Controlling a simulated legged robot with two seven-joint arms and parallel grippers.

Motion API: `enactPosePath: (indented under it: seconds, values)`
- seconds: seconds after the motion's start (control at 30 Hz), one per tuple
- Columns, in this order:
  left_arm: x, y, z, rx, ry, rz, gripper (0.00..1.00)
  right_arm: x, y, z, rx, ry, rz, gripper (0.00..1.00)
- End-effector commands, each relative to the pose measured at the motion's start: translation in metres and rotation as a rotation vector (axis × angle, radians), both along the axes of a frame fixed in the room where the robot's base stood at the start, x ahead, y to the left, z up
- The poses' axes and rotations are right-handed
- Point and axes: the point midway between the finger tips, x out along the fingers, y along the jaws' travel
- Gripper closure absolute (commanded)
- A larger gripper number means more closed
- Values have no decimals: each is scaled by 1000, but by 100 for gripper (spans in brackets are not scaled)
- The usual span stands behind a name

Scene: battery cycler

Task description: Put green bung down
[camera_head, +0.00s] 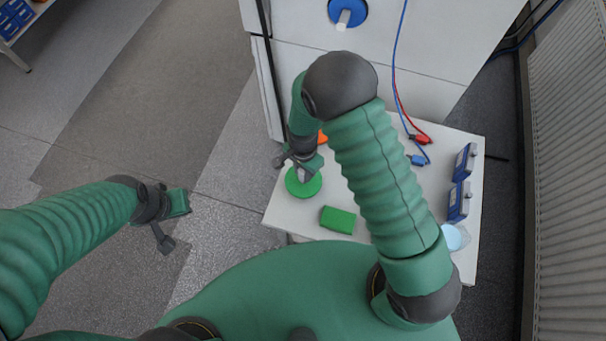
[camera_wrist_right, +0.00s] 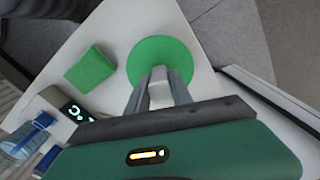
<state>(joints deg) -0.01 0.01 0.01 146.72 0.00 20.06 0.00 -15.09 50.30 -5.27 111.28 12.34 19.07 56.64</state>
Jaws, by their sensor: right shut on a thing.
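The green bung (camera_head: 303,183) is a round green disc at the left side of the small white table. It also shows in the right wrist view (camera_wrist_right: 160,55), with its stem between my fingers. My right gripper (camera_head: 303,172) is shut on the bung from above. I cannot tell whether the disc touches the tabletop. My left gripper (camera_head: 178,222) hangs over the floor, away from the table; whether its jaws are open is unclear.
The white table (camera_head: 290,212) also bears a green block (camera_head: 338,219), blue batteries (camera_head: 459,202) at the right, and red (camera_head: 422,139) and blue (camera_head: 417,160) clips on cables. A white cabinet (camera_head: 430,60) with a blue round fitting (camera_head: 347,12) stands behind. An orange thing (camera_head: 322,138) is partly hidden by my arm.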

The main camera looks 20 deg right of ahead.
Motion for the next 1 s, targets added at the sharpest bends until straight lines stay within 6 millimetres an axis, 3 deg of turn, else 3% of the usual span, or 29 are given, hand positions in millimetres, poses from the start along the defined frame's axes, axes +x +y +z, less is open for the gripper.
enactPosePath:
  seconds: [0.03,0.17,0.2,0.37,0.73,0.87,1.0]
  values:
    - [0,0,-7,0,0,0,100,1,0,-7,1,-3,0,100]
    - [0,0,-2,0,-1,0,100,2,1,-3,1,-3,0,100]
    - [0,0,-2,0,-1,0,100,1,1,-4,1,-2,0,72]
    - [1,0,-2,0,-1,0,100,1,1,-3,1,-2,0,51]
    - [0,0,-3,0,-1,0,100,2,1,4,2,-7,0,51]
    - [0,0,-6,0,-1,0,100,2,1,28,2,-8,-1,51]
    - [0,0,-10,0,-1,0,100,2,1,66,3,-10,-1,51]
